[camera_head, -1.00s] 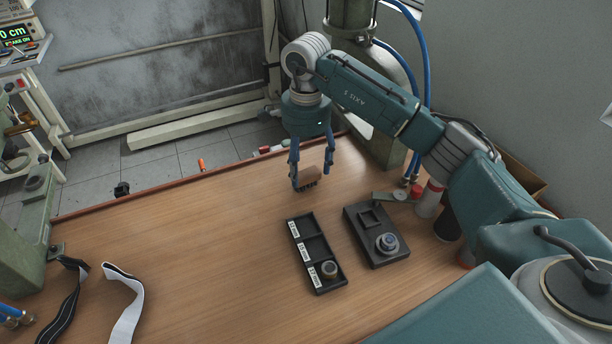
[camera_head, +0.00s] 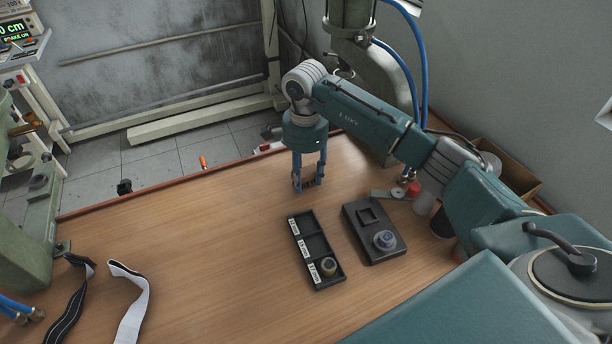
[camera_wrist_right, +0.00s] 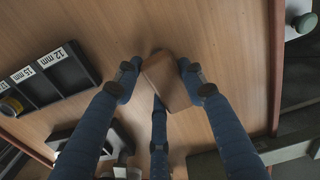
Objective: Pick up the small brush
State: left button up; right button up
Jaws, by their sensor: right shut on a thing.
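The small brush shows in the right wrist view as a brown wooden block (camera_wrist_right: 170,82) between the blue fingers. My right gripper (camera_wrist_right: 163,78) is shut on it, with fingers against its sides. In the head view my right gripper (camera_head: 307,184) points down low over the far middle of the wooden bench. There its fingers mostly hide the brush, and I cannot tell whether the brush touches the bench.
A black tray (camera_head: 294,241) with labelled compartments holds a small ring-shaped part. A dark fixture block (camera_head: 381,252) stands to its right. Red-capped and dark containers stand near a green press column (camera_head: 378,83). Black and white straps (camera_head: 129,297) lie at left. The middle-left bench is clear.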

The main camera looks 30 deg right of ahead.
notch_tip(320, 180, up, 11)
jog(key=b, duration=0.2)
jog(key=shift+w+f+b, duration=0.1)
jog(key=shift+f+b, duration=0.1)
jog(key=shift+b, duration=0.2)
notch_tip(320, 180, up, 10)
jog(key=f, duration=0.1)
send_over(305, 173)
jog(key=shift+r+p, duration=0.25)
jog(key=shift+p, duration=0.15)
